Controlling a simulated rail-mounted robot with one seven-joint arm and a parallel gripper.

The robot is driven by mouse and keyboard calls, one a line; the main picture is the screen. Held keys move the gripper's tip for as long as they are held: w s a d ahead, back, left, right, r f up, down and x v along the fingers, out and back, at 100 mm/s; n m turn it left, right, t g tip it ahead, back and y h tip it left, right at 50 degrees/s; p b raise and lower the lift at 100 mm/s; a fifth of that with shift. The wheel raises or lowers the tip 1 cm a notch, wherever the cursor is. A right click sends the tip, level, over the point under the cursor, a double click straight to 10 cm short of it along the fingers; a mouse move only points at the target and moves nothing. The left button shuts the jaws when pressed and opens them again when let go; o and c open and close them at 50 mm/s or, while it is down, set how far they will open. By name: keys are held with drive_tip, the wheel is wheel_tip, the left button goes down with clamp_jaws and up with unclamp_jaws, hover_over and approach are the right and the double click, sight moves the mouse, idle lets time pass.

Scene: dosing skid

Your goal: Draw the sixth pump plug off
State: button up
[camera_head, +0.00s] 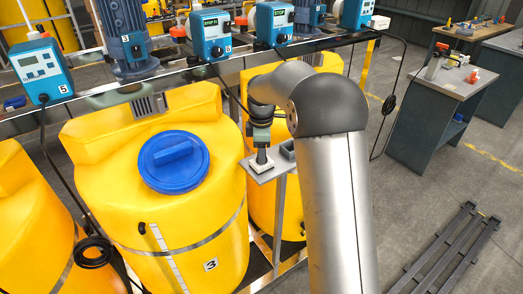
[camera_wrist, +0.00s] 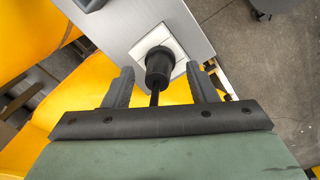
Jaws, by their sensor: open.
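A black plug (camera_wrist: 158,66) sits upright in a white square socket (camera_wrist: 172,43) on a grey plate (camera_wrist: 120,25) in the wrist view. A black cord runs from the plug toward my gripper's palm. My gripper (camera_wrist: 160,72) is open, with one finger on each side of the plug and a visible gap to each. In the head view my gripper (camera_head: 261,133) points down over the white socket (camera_head: 262,166) on the small grey shelf (camera_head: 256,178). The plug's dark body (camera_head: 261,156) shows just below the fingers there.
A yellow tank (camera_head: 105,165) marked 3, with a blue lid (camera_head: 173,160), stands left of the shelf. Several blue pumps (camera_head: 210,35) line the rail above. A grey block (camera_head: 288,150) stands on the shelf beside the socket. Open floor (camera_head: 420,215) lies to the right.

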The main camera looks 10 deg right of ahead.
drive_tip(key=shift+f, duration=0.65)
drive_tip(key=c, duration=1)
drive_tip(key=shift+r+p, duration=1.6)
drive_tip(key=shift+r, duration=0.7)
